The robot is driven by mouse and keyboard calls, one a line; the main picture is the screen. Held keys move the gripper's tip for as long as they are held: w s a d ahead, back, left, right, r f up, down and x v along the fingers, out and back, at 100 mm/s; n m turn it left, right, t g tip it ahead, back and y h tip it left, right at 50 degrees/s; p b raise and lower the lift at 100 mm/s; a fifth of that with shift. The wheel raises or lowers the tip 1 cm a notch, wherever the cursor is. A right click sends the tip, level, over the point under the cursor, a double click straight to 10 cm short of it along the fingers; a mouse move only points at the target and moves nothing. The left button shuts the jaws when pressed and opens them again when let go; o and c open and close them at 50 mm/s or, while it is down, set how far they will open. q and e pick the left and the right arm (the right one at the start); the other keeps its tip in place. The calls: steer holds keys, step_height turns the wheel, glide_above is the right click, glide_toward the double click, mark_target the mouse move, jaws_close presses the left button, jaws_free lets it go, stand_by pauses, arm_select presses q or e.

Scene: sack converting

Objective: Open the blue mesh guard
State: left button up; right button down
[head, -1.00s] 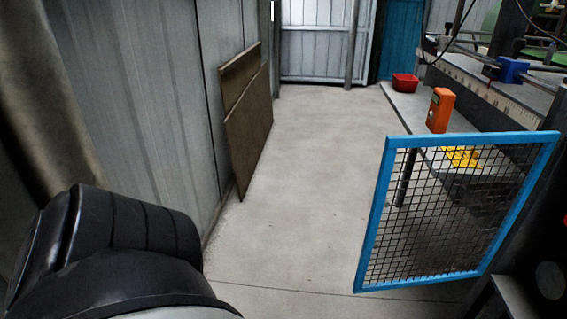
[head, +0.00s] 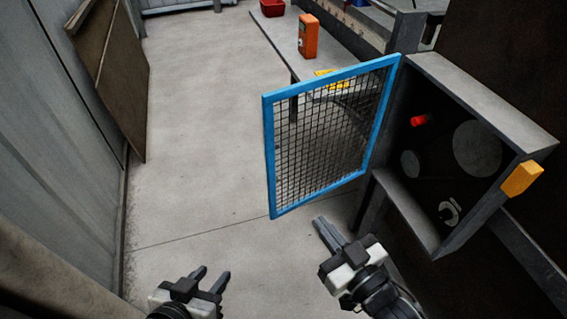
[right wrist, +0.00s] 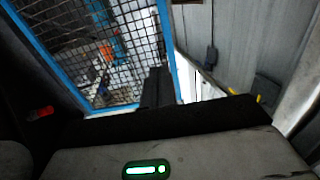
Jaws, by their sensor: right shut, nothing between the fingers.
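The blue mesh guard (head: 268,150) has a blue frame with dark wire mesh. In the head view it stands swung out from the open front of a grey housing (head: 480,85), its right edge at the housing's left side. It also shows in the right wrist view (right wrist: 166,30). My right gripper (head: 322,230) is shut and empty, just below the guard's lower right edge in the picture; its fingers (right wrist: 156,88) appear in front of the guard in the right wrist view. My left gripper (head: 212,278) is open and empty, lower left of the guard, over the floor.
Inside the housing are a red knob (head: 419,120) and dark round parts. A yellow-orange block (head: 522,178) sits on its right edge. Behind the guard, a bench holds an orange box (head: 308,37) and red bin (head: 272,8). Brown boards (head: 125,80) lean left. The middle floor is clear.

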mark_target(279, 170)
steer(key=x, duration=1.4)
steer(key=shift+a, duration=0.1)
